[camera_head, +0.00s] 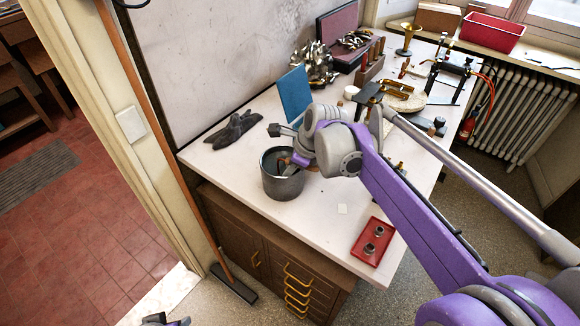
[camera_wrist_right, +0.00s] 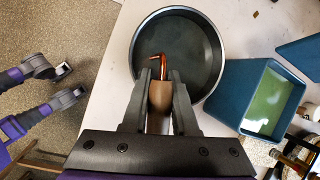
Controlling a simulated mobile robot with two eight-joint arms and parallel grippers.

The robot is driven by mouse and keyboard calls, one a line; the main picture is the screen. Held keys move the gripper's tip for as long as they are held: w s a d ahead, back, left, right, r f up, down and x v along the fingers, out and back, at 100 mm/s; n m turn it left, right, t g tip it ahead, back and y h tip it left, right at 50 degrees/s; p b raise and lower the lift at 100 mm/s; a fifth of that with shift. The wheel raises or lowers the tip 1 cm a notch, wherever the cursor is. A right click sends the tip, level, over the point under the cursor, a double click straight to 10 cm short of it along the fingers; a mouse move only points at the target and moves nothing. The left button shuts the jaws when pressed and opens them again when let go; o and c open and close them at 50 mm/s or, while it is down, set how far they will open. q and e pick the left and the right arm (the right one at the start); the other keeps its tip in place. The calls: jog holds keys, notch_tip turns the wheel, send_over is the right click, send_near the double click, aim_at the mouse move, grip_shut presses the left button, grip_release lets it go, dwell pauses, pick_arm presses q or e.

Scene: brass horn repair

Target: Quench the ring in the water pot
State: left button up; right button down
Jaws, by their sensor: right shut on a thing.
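The water pot (camera_head: 283,188) is a dark grey open cylinder on the white bench top. The right wrist view looks down into its round mouth (camera_wrist_right: 192,42). My right gripper (camera_wrist_right: 159,76) is shut on a tan handle (camera_wrist_right: 159,98) at the pot's near rim. A copper-coloured bent tip (camera_wrist_right: 163,66) reaches from the handle over the pot's inside. I cannot tell whether this tip holds or includes the ring, nor whether it touches water. In the head view my right gripper (camera_head: 294,158) is at the pot mouth, partly hidden by my wrist.
A dark glove (camera_head: 236,131) and an upright blue panel (camera_head: 294,95) are behind the pot. Tools crowd the right rear.

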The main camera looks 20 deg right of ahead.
jog(key=shift+s, duration=0.1)
jog(key=shift+r+p, duration=0.5)
notch_tip(320, 180, up, 2)
jog(key=shift+s+r+p, duration=0.1)
jog(key=shift+r+p, duration=0.05)
jog(key=shift+p, duration=0.6)
jog(key=shift+r+p, duration=0.45)
jog(key=shift+r, duration=0.15)
pick_arm(q)
jog(key=shift+w+r+p, duration=0.25)
jog(key=shift+r, duration=0.95)
jog(key=shift+w+r+p, duration=0.2)
jog(key=shift+w+r, duration=0.05)
jog(key=shift+r, duration=0.95)
pick_arm(e)
jog(key=shift+r, duration=0.75)
jog(key=shift+r, duration=0.15)
jog(key=shift+r+p, duration=1.55)
jog(key=shift+r, duration=0.9)
pick_arm(q)
jog(key=r, duration=0.2)
jog(key=w+r, duration=0.1)
jog(key=shift+w+r+t, duration=0.1)
jog(key=shift+r+t, duration=0.2)
jog(key=shift+r, duration=0.1)
pick_arm(e)
jog(key=shift+w+f, duration=0.1)
jog(key=shift+w, duration=0.1)
jog(key=shift+s, duration=0.1)
